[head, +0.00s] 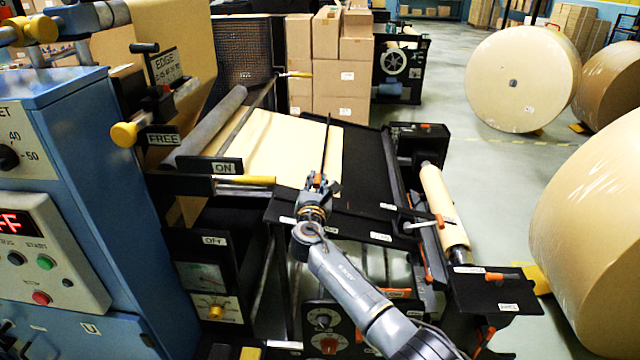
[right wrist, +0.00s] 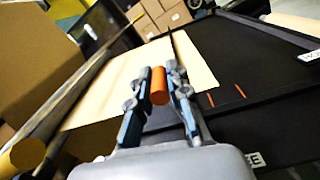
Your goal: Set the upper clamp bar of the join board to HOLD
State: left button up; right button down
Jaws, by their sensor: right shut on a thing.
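The black join board (head: 365,180) lies in the middle of the head view, with tan kraft paper (head: 285,140) over its left part. My right gripper (head: 322,180) is at the board's near left edge, fingers pointing away. In the right wrist view, its fingers (right wrist: 158,90) are shut on an orange handle (right wrist: 158,84). A thin dark bar (head: 327,135) runs from the fingers across the paper; I take it as the upper clamp bar, but its joint to the handle is hidden. A label ending in "EE" (right wrist: 253,159) shows near the gripper. My left gripper is not in view.
Another orange-tipped lever (head: 437,222) is at the board's right, near a tan roll (head: 437,195). A blue control cabinet (head: 75,190) stands at left. Large kraft rolls (head: 520,80) stand on the floor at right.

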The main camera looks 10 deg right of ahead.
jog(key=shift+a+f, duration=0.15)
jog(key=c, duration=1.3)
grip_release()
jog(key=shift+s, duration=0.1)
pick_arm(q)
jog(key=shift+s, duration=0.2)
pick_arm(e)
jog(key=v, duration=1.2)
